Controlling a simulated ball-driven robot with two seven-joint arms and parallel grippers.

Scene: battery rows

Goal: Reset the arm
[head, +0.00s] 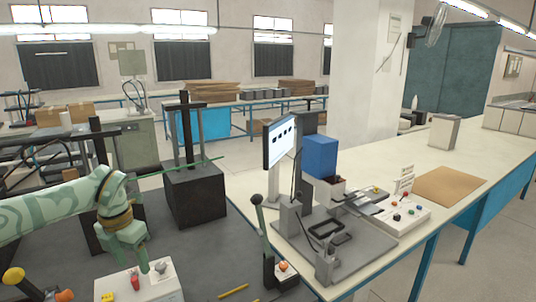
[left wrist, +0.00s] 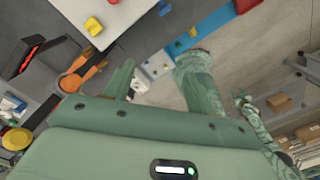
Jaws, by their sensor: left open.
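My left arm, pale green with a swirl pattern, comes in from the left in the head view. Its left gripper (head: 138,258) points down at the front left, above a white control box (head: 160,288) with a red and a grey knob. In the left wrist view the left gripper (left wrist: 158,85) is open, its green fingers apart with nothing between them. A patterned green part of mine shows at the right of that view.
A black post on a block (head: 195,195) stands behind the left arm. A lever (head: 262,235), a screen (head: 279,145), a grey fixture (head: 330,245) and a blue bin (head: 319,156) stand to the right. A brown board (head: 450,186) lies on the long bench.

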